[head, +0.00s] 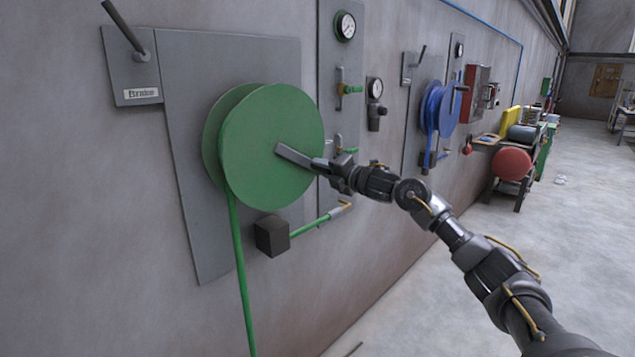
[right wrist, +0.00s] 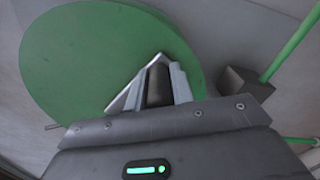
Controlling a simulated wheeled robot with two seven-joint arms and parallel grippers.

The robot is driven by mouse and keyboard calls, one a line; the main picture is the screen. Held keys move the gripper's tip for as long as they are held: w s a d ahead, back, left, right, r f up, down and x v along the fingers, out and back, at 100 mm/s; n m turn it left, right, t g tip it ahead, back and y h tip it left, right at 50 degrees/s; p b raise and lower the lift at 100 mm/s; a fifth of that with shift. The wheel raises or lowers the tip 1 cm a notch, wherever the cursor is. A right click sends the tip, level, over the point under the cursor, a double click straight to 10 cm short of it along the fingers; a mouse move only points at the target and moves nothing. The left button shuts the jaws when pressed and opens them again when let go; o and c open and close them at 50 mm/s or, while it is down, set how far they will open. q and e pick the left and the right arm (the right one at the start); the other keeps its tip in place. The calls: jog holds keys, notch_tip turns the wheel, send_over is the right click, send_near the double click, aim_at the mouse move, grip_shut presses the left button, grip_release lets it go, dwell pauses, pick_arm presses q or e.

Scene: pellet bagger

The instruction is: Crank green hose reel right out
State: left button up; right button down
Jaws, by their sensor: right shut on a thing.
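The green hose reel (head: 255,145) is a large disc mounted on a grey wall plate at the left of the head view. Its green hose (head: 240,275) hangs straight down from its left side. A grey crank arm (head: 296,156) runs from the disc's middle toward the lower right. My right gripper (head: 335,170) is at the crank's outer end and is shut on the crank handle. In the right wrist view the dark crank handle (right wrist: 159,84) sits between the fingers, in front of the green disc (right wrist: 90,60). My left gripper is not in view.
A brake lever (head: 125,30) is on the wall above left of the reel. A black box (head: 271,236) with a green pipe is below right. Gauges (head: 345,26) and a blue reel (head: 440,108) are farther along the wall.

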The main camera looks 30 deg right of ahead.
jog(key=r+n, duration=0.1)
jog(key=r, duration=0.1)
jog(key=d+r+n, duration=0.1)
jog(key=n, duration=0.1)
jog(key=shift+w+d+r, duration=0.2)
jog(key=shift+r, duration=0.2)
jog(key=shift+d+r+n+p, duration=0.1)
jog(key=shift+r+n+p, duration=0.55)
jog(key=shift+r+n, duration=0.9)
jog(key=shift+f, duration=0.15)
jog(key=c, duration=1.2)
grip_release()
jog(key=shift+w, duration=0.1)
jog(key=shift+s+d+f, duration=0.1)
jog(key=shift+s+f, duration=0.05)
jog(key=shift+s, duration=0.15)
jog(key=b+v, duration=0.4)
jog(key=v, duration=0.6)
